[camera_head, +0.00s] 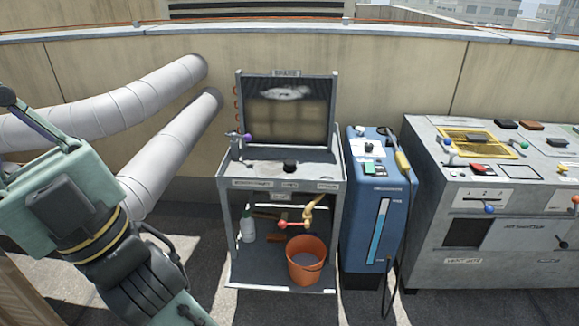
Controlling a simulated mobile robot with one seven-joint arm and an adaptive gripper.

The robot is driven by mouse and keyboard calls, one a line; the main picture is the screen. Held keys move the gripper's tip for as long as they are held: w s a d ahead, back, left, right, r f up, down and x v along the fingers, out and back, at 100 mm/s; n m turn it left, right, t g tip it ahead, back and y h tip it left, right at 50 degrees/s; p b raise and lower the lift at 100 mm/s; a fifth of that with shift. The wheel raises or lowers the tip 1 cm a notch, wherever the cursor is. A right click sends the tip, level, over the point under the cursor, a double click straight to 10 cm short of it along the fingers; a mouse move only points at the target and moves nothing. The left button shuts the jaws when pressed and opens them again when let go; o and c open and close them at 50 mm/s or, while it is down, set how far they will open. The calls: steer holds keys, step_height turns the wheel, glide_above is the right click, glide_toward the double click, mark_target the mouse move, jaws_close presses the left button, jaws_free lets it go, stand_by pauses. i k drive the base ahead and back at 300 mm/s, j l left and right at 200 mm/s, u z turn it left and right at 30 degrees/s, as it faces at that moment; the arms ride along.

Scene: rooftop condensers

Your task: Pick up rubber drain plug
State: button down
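A small black round piece (290,165), which looks like the rubber drain plug, sits on the grey top of the open-fronted sink cabinet (255,183), in front of the framed back panel. It is small in the picture, so I cannot make out its details. My arm fills the left side and runs down out of the bottom edge. My gripper is not in view, so its fingers and anything in them are hidden. The arm is well to the left of the black piece and apart from it.
A tap with a purple knob (247,137) stands at the cabinet top's left. Below are an orange bucket (306,262), a white bottle (247,229) and a red-knobbed valve (282,224). A blue machine (374,215) and a grey control bench (480,200) stand right. Large pipes (150,95) cross the left.

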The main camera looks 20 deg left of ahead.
mark_target(290, 165)
steer(key=i+u, duration=0.25)
steer(key=i, duration=0.25)
steer(key=i+u, duration=0.2)
steer(key=i, duration=0.3)
steer(key=i+l+u, duration=0.25)
steer(key=i, duration=0.25)
steer(key=i+l+u, duration=0.2)
steer(key=i, duration=0.25)
